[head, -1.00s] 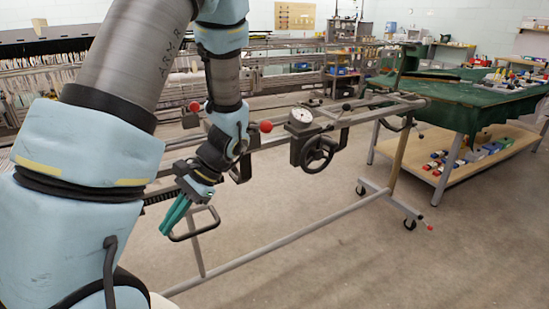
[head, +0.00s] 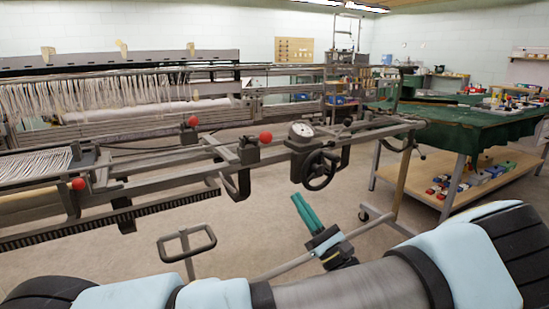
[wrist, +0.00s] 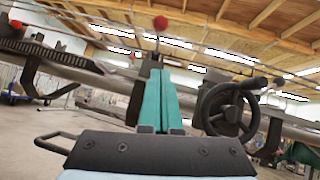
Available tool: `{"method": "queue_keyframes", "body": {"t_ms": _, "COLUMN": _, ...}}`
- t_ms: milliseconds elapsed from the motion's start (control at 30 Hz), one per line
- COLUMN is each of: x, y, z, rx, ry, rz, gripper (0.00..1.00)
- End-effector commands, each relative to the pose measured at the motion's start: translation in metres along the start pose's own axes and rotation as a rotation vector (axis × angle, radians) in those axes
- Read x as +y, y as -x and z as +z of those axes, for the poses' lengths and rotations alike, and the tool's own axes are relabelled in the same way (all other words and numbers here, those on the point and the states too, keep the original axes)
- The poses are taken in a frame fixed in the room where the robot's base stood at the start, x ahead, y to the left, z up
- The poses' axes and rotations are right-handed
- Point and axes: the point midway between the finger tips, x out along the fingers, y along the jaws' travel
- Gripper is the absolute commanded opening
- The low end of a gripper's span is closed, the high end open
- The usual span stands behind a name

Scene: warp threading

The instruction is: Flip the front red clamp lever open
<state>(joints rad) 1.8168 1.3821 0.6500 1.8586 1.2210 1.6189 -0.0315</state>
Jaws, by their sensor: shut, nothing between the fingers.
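Several red ball-ended clamp levers stand along the loom's metal rails in the head view. One red knob (head: 265,138) is on the nearer rail, left of the handwheel. Another red knob (head: 78,184) is at the left near the warp threads, and a third red knob (head: 192,121) is farther back. My gripper (head: 294,196) has teal fingers, shut and empty, in front of and below the rail, apart from the levers. In the wrist view, my gripper (wrist: 158,62) points up toward a red knob (wrist: 160,22) beyond its tips. I cannot tell which lever is the front one.
A black handwheel (head: 316,169) under a white dial (head: 302,130) hangs from the rail close to my gripper. A pedal-like metal loop (head: 187,245) stands lower left. A green-covered table (head: 470,125) is at right. Bare floor lies below the rail.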

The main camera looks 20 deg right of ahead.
Motion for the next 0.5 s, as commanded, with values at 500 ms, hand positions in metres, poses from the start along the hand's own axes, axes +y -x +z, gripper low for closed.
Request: {"method": "queue_keyframes", "body": {"t_ms": 500, "x": 0.002, "y": -0.033, "z": 0.0, "rx": 0.004, "ry": -0.003, "rz": 0.008, "gripper": 0.0}}
